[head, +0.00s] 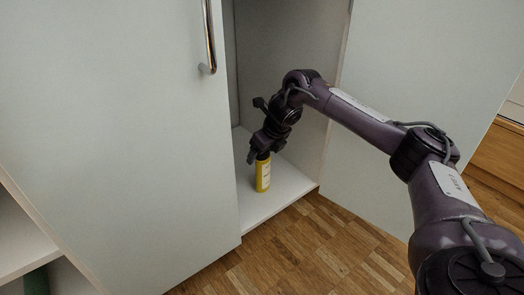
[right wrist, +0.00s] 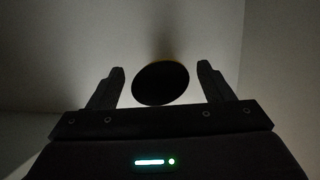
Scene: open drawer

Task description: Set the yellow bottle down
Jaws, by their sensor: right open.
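The yellow bottle (head: 263,177) with a dark cap stands upright on the white cabinet floor (head: 277,205). My right gripper (head: 260,156) reaches into the cabinet from the right and is at the bottle's top. In the right wrist view, the bottle's dark round cap (right wrist: 160,83) lies between the two fingers of my right gripper (right wrist: 162,80). The fingers are open, with a gap on each side of the cap. My left gripper does not show.
The left cabinet door (head: 120,120) with a metal handle (head: 209,38) stands left of the opening. A white panel (head: 420,60) is on the right. Wooden floor (head: 310,245) lies in front. A green object (head: 36,281) shows at the lower left.

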